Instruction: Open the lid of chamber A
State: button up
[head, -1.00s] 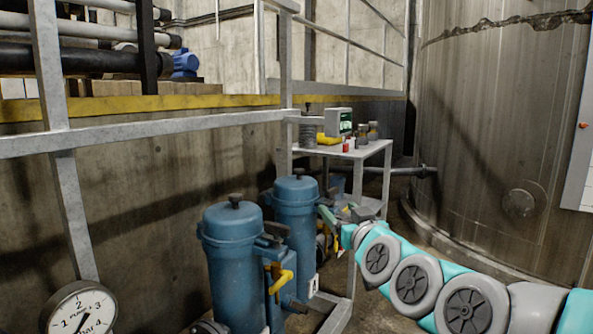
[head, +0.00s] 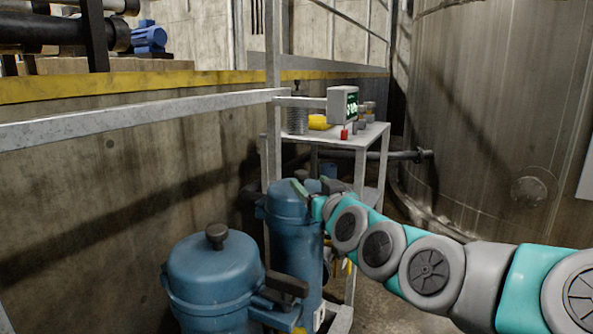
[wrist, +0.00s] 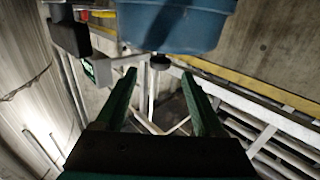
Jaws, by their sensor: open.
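Two blue cylindrical chambers with domed lids show in the head view. The near one (head: 215,275) has a dark knob on top (head: 216,236) and a dark side handle (head: 282,284). The far one (head: 292,240) stands behind it, with a pale plate (head: 320,316) low down that is too small to read here. Both lids look shut. My gripper (head: 300,189) is at the far chamber's lid, partly covering it. In the wrist view my gripper (wrist: 160,92) has its fingers apart and empty. A blue body (wrist: 175,22) with a dark knob (wrist: 160,62) lies beyond the fingertips; contact is not visible.
A grey cart (head: 350,140) with a small display box (head: 342,104) and containers stands behind the chambers. A grey railing (head: 130,117) runs along the concrete wall at left. A large tank (head: 490,120) stands at right.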

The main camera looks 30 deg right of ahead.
aim_at(304, 177)
jog(key=shift+w+d+p, duration=0.25)
jog(key=shift+w+p, duration=0.15)
jog(key=shift+w, duration=1.3)
jog(key=shift+w+d+p, duration=0.2)
jog(key=shift+w+p, duration=0.2)
jog(key=shift+w, duration=1.25)
grip_shut()
